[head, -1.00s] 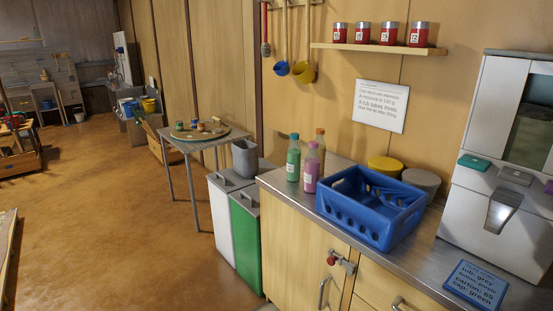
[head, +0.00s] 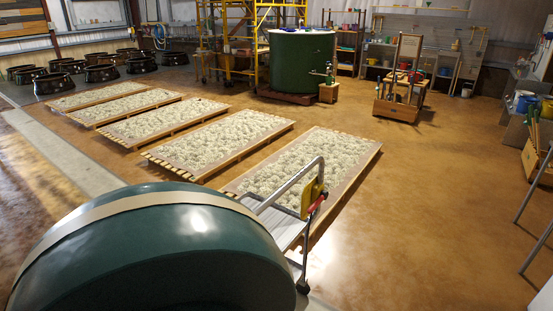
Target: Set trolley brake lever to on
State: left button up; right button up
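A trolley (head: 285,228) with a grey metal deck and a bent tube handle stands at the lower middle of the head view. A yellow plate (head: 312,191) is fixed on its handle, with a small red lever (head: 318,203) beside it, which looks like the brake lever. The lever slants up to the right; I cannot read any on or off marking. A wheel shows low at the trolley's near side. Neither of my grippers is in view.
A large dark green rounded vessel (head: 150,255) with a pale band fills the lower left and hides part of the trolley. Slatted beds of pale material (head: 300,165) lie beyond. A green tank (head: 300,62) and yellow scaffold (head: 238,40) stand behind. Open floor (head: 430,210) lies to the right.

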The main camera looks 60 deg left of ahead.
aim_at(324, 195)
jog(key=u, duration=1.7)
jog(key=i+l+z, duration=0.3)
jog(key=i, duration=0.2)
jog(key=i+z, duration=0.35)
jog(key=i+l, duration=0.05)
jog(key=i, duration=0.1)
